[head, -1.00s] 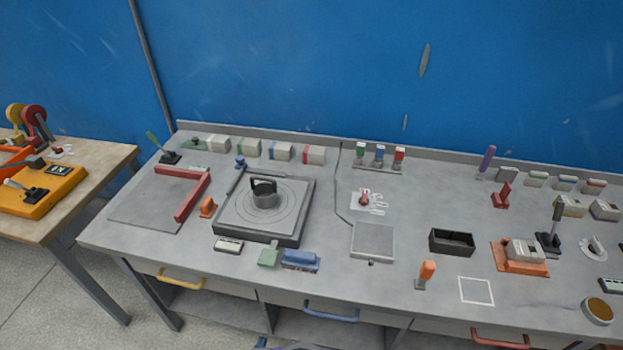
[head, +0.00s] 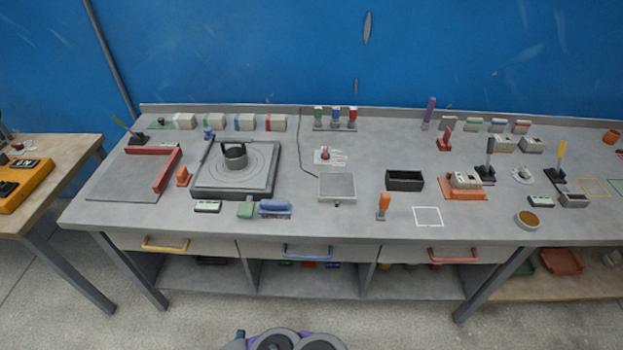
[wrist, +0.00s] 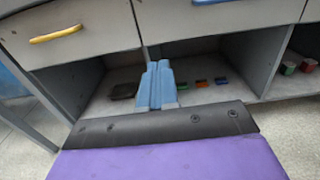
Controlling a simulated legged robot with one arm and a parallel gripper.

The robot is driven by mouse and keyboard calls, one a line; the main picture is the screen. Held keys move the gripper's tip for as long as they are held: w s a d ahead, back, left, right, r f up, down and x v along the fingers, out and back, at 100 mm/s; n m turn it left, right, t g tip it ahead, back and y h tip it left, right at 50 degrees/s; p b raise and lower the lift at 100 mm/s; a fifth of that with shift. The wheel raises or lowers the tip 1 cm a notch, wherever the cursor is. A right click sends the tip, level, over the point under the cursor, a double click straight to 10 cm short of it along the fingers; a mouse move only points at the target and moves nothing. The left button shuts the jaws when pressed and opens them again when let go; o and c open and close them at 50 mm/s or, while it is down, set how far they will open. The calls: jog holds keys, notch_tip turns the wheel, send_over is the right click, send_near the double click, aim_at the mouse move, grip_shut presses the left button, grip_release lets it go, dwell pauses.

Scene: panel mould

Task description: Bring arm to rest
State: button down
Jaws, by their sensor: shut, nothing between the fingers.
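My arm (head: 285,340) shows only at the bottom edge of the head view, in front of the workbench and below its drawers. In the wrist view, my gripper (wrist: 156,82) shows as two blue fingers pressed together, with nothing between them. It points toward the open shelf (wrist: 215,92) under the bench, apart from everything there. The fingers themselves cannot be made out in the head view.
The bench top (head: 300,220) holds several fixtures, including a round-plate station (head: 235,185) and a black bin (head: 404,180). Drawers with yellow (head: 165,246), blue (head: 307,254) and red (head: 452,256) handles face me. Small coloured parts lie on the shelf. Concrete floor in front is clear.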

jog(key=w+d+r+m+g+h, duration=0.1)
jog(key=w+d+r+m+h, duration=0.45)
jog(key=w+d+r, duration=0.35)
jog(key=w+d+r+m+g+h, duration=0.1)
jog(key=w+d+r+m+h, duration=0.3)
jog(key=w+d+r+h, duration=0.45)
jog(key=s+d+r+m+g+h, duration=0.2)
jog(key=d+r+m+g+h, duration=0.2)
jog(key=d+r+m+g, duration=0.95)
jog(key=s+d+r+m+g+y, duration=0.75)
jog(key=s+d+r, duration=0.25)
jog(key=s+d, duration=0.5)
jog(key=s+a+m+t+y, duration=0.1)
jog(key=s+a+m+y, duration=0.1)
jog(key=s+a+y, duration=0.3)
jog(key=s+a+r+m+t+y, duration=0.1)
jog(key=s+a+m+t+y, duration=0.1)
jog(key=s+a+y, duration=0.4)
jog(key=shift+s+r+m, duration=0.3)
jog(key=shift+s+m, duration=0.25)
jog(key=shift+s, duration=1.9)
